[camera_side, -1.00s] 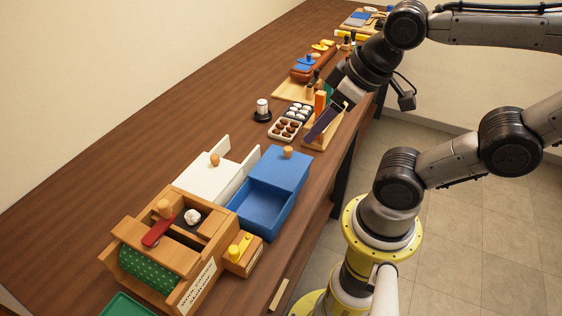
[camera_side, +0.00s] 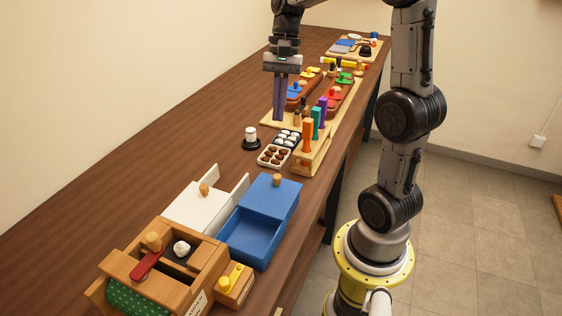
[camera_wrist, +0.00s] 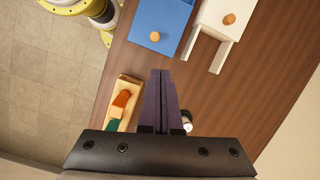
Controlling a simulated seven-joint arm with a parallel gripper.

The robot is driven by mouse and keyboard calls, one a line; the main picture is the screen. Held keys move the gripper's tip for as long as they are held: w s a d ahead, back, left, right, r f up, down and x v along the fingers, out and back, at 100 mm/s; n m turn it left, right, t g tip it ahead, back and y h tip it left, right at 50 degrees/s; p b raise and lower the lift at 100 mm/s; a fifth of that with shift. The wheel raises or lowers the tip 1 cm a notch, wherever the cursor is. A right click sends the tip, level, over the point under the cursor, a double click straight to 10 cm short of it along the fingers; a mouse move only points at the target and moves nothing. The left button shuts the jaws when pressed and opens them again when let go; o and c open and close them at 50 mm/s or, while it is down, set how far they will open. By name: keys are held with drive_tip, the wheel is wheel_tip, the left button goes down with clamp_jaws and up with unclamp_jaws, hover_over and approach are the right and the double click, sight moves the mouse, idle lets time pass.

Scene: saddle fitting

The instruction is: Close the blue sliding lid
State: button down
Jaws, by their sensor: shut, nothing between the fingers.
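The blue box (camera_side: 247,238) stands on the table with its inside partly uncovered. Its blue sliding lid (camera_side: 264,193) lies over the far part and has a round wooden knob (camera_side: 277,180). The lid also shows at the top of the wrist view (camera_wrist: 165,16), with its knob (camera_wrist: 155,36). My gripper (camera_side: 279,119) points down above the table, beyond the blue box and apart from it. Its long purple fingers are together and empty. In the wrist view the fingertips (camera_wrist: 160,72) lie below the knob in the picture.
A white box (camera_side: 197,208) with a wooden knob stands left of the blue box. A wooden box with a red handle (camera_side: 147,264) is at the near end. The table's left side is clear.

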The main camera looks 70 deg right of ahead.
drive_tip(key=d+f+m, duration=0.2)
drive_tip(key=d+f, duration=0.1)
drive_tip(key=d, duration=0.1)
drive_tip(key=s+a+f, duration=0.1)
drive_tip(key=a+f, duration=0.6)
drive_tip(key=f, duration=0.2)
drive_tip(key=shift+s+f+y, duration=0.4)
approach(260, 211)
drive_tip(key=x, duration=0.5)
drive_tip(key=shift+w+f, duration=0.1)
drive_tip(key=shift+w, duration=0.05)
